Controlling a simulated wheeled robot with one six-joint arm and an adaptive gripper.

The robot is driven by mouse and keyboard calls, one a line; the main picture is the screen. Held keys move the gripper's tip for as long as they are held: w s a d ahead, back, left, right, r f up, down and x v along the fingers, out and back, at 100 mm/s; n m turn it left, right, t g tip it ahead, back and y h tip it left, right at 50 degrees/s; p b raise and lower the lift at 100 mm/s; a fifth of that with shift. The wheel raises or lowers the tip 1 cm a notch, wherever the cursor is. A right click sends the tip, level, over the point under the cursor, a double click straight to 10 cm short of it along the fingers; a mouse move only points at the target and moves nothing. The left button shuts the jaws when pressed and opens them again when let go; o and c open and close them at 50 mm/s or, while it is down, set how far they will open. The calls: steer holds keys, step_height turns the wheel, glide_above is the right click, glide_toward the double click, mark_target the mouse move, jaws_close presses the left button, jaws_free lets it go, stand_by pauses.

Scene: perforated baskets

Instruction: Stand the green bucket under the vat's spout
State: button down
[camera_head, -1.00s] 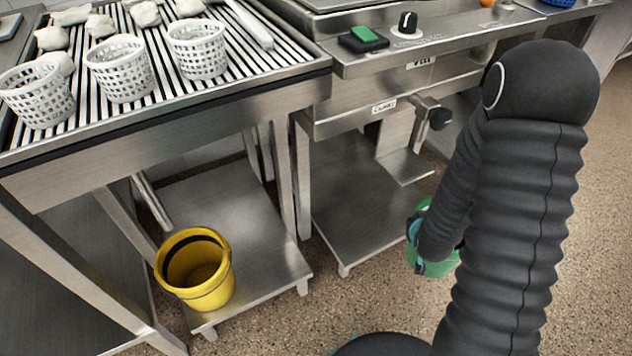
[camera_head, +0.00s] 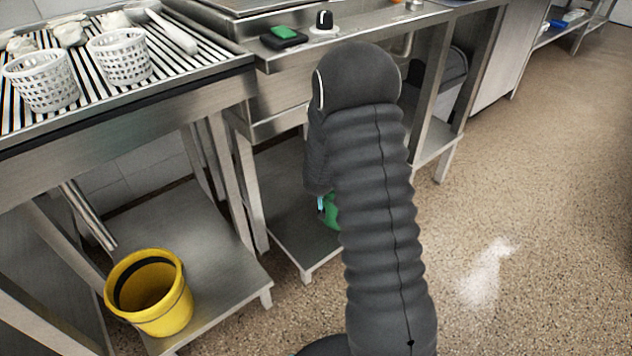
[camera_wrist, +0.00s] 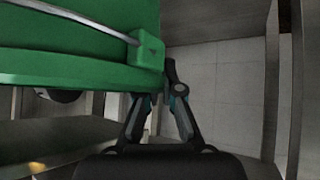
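The green bucket (camera_head: 333,211) is mostly hidden behind my arm in the camera_head view, with only a sliver showing at the front of the steel stand. In the camera_wrist view the green bucket (camera_wrist: 80,45) fills the upper left, with a wire handle across it and a green lug at its right. My gripper (camera_wrist: 162,92) has its fingers drawn together at the bucket's edge below that lug. Its teal part shows in the camera_head view (camera_head: 321,206). The vat's spout is hidden behind my arm. I cannot tell whether the bucket touches the shelf.
A yellow bucket (camera_head: 150,292) stands on the left table's lower shelf (camera_head: 225,265). White perforated baskets (camera_head: 118,55) stand on the slatted top. The stand's lower shelf (camera_head: 290,235) lies beside the green bucket, between metal legs. The speckled floor (camera_head: 540,210) at the right is clear.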

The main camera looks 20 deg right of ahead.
steer(key=shift+w+d+r, duration=0.1)
steer(key=shift+w+d, duration=0.3)
steer(key=shift+w, duration=0.25)
steer(key=shift+f+b, duration=2.65)
steer(key=shift+f, duration=0.7)
steer(key=shift+f+b, duration=0.45)
steer(key=shift+f, duration=0.05)
steer(key=c, duration=1.2)
jaws_free()
steer(key=shift+c, duration=0.2)
steer(key=v, duration=1.2)
